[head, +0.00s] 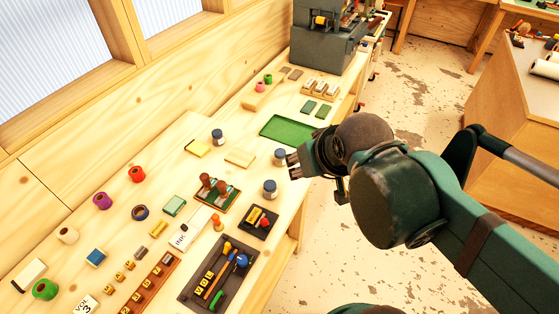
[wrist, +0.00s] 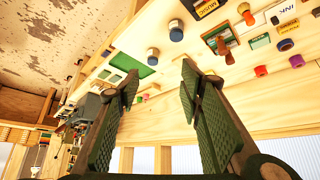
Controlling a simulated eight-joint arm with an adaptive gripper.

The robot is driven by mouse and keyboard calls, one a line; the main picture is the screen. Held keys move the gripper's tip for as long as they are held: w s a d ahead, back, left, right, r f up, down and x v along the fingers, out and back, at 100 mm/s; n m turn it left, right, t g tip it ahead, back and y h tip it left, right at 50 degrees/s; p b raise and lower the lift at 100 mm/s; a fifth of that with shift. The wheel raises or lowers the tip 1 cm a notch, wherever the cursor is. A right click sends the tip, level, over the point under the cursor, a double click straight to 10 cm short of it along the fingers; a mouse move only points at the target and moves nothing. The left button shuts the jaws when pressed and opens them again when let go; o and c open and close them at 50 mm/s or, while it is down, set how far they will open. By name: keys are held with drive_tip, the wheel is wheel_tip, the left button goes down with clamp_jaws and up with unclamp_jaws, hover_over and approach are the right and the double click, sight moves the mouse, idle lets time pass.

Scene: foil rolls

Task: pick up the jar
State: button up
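Three small jars with dark blue-grey lids stand upright on the wooden bench, and I cannot tell which one is meant. One jar (head: 280,157) is just left of my gripper (head: 294,166) in the head view. Another jar (head: 270,188) is nearer the front, and a third jar (head: 217,136) stands farther back toward the wall. In the wrist view, one jar (wrist: 152,56) shows beyond the gap of my gripper (wrist: 160,80), and another jar (wrist: 175,31) is above it. My fingers are wide apart with nothing between them.
A green mat (head: 287,130) lies beyond the jars. A stamp rack (head: 217,192) and a dark tray (head: 258,222) are near the front jar. A grey machine (head: 325,45) stands at the bench's far end. Bare wood surrounds the jars.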

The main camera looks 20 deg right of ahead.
idle(0.3)
drive_tip(key=o, duration=0.4)
drive_tip(key=n+g, duration=0.7)
drive_tip(key=n, duration=1)
hover_over(270, 184)
drive_tip(key=f, duration=1.8)
drive_tip(key=shift+s+d+f, duration=0.15)
drive_tip(key=shift+s, duration=0.05)
drive_tip(key=shift+w+f+n, duration=0.15)
drive_tip(key=shift+f+n, duration=0.55)
drive_tip(key=shift+f, duration=0.05)
